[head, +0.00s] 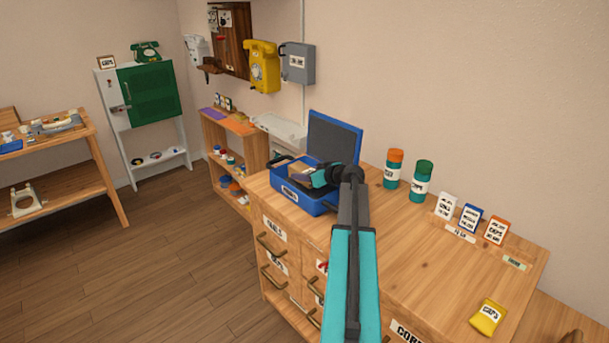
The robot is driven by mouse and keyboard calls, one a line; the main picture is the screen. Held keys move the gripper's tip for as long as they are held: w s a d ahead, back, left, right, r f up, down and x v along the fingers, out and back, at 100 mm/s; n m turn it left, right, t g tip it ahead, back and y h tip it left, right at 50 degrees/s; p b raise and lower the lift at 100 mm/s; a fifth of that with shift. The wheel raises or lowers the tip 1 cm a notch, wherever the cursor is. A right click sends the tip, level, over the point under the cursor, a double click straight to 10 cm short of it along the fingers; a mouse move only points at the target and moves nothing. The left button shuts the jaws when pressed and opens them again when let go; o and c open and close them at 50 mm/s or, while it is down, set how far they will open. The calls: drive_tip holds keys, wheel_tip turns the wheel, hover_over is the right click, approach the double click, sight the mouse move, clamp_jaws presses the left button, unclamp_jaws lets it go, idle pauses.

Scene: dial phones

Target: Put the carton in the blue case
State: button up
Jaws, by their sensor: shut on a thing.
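The blue case (317,203) stands on the wooden cabinet with its lid (336,136) raised at the back. My gripper (318,178) is over the open case, its dark wrist coming in from the right. It is shut on a small tan and grey carton (302,179), which is at the case opening. The wrist and fingers hide part of the carton and of the case interior. I cannot tell whether the carton touches the case floor.
Two jars, orange-capped (393,170) and green-capped (420,182), stand right of the case. Beyond them are white (445,206), blue (469,218) and orange (495,231) small boxes. A yellow packet (487,318) lies near the front right. The cabinet top (425,265) between is clear.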

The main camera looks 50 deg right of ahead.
drive_tip(key=shift+f, duration=0.1)
drive_tip(key=o, duration=1.2)
drive_tip(key=shift+r+p, duration=0.3)
drive_tip(key=shift+p, duration=0.05)
drive_tip(key=shift+r+p, duration=0.45)
drive_tip(key=shift+p, duration=0.3)
drive_tip(key=b+v, duration=0.3)
drive_tip(key=v, duration=0.9)
drive_tip(key=shift+f, duration=0.2)
drive_tip(key=shift+r, duration=0.1)
